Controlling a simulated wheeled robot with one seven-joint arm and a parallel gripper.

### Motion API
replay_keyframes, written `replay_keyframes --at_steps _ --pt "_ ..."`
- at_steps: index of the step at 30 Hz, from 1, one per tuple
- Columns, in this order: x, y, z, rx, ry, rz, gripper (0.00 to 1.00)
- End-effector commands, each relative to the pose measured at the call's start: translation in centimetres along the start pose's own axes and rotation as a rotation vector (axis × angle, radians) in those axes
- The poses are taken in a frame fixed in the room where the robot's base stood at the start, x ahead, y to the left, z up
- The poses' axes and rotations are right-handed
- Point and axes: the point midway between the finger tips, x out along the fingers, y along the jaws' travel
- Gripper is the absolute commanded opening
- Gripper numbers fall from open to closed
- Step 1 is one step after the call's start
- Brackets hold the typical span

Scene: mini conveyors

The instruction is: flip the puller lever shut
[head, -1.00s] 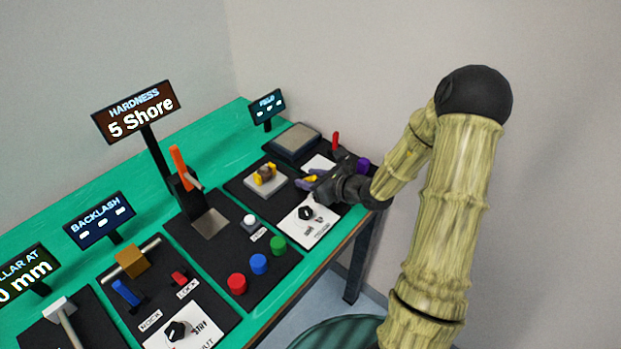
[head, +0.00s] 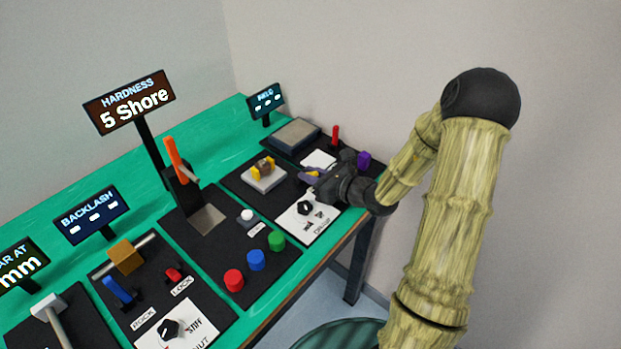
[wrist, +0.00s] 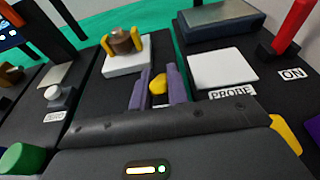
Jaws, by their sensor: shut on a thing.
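The yellow puller sits around a brown part on a white block (head: 262,181), left of my gripper in the head view; in the wrist view the puller (wrist: 124,40) is at upper left. My gripper (head: 312,174), with purple fingers, reaches in from the right over the black panel. In the wrist view the fingers (wrist: 160,78) are shut on a small yellow piece (wrist: 158,84), which looks like the end of the puller lever. The rest of that lever is hidden behind the fingers and palm, so its angle cannot be told.
A white dial plate (head: 303,222) lies just in front of my gripper. A red lever (head: 335,135), a purple knob (head: 364,159) and a grey pad (head: 297,134) stand behind it. Blue (head: 257,260) and green (head: 277,240) buttons are nearer left.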

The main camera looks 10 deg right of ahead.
Motion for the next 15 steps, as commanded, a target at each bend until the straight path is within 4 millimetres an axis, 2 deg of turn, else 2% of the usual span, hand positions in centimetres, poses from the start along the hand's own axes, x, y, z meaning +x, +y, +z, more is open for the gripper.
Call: replay_keyframes --at_steps 7,8,11,15 --pt "-0.06 -0.04 -0.02 0.001 0.001 -0.001 0.00" --pt "-0.06 -0.04 -0.02 0.001 0.001 -0.001 0.18" --pt "-0.06 -0.03 -0.03 0.001 0.001 -0.001 0.38" --pt "-0.05 -0.02 -0.02 0.001 0.002 -0.001 0.38"
